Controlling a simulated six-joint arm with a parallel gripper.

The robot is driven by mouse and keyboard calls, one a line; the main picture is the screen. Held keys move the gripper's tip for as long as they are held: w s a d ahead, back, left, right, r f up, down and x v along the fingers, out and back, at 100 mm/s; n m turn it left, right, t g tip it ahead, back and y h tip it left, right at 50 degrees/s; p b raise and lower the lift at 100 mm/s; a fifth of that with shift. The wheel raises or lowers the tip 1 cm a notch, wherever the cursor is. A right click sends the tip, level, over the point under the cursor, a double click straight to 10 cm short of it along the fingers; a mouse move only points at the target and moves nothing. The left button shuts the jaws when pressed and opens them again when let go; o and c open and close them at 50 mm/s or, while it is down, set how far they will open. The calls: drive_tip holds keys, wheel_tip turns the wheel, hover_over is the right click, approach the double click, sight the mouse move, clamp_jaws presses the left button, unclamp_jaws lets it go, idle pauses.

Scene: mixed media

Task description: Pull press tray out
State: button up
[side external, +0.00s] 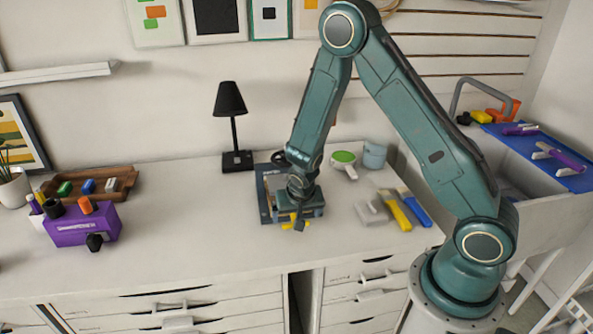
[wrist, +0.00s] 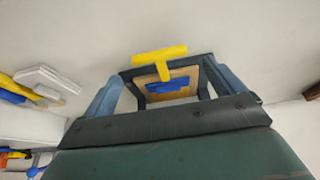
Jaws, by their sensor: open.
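The press (side external: 266,198) is a dark blue-grey frame standing on the white counter. A yellow T-shaped handle, which I take to be the press tray's handle (side external: 289,225), sticks out at its front. In the wrist view the yellow handle (wrist: 160,55) lies in front of a dark frame with a tan board and a blue part (wrist: 166,87) inside. My gripper (side external: 299,212) is over the front of the press, close to the handle. In the wrist view its blue-grey fingers stand apart to the left and right of the handle, with nothing gripped. My arm hides much of the press.
A black lamp (side external: 232,125) stands behind left of the press. A green-topped pan (side external: 343,160) and a blue-grey cup (side external: 374,155) are behind right. Yellow and blue tools (side external: 397,212) lie to the right. A purple box (side external: 80,226) is far left.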

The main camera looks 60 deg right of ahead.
drive_tip(key=shift+x, duration=1.7)
drive_tip(key=c, duration=1.4)
drive_tip(key=s+a, duration=0.8)
drive_tip(key=shift+s+a, duration=0.25)
drive_tip(key=o, duration=1.4)
drive_tip(key=v, duration=1.3)
drive_tip(key=shift+r, duration=0.3)
drive_tip(key=shift+s+a, duration=0.1)
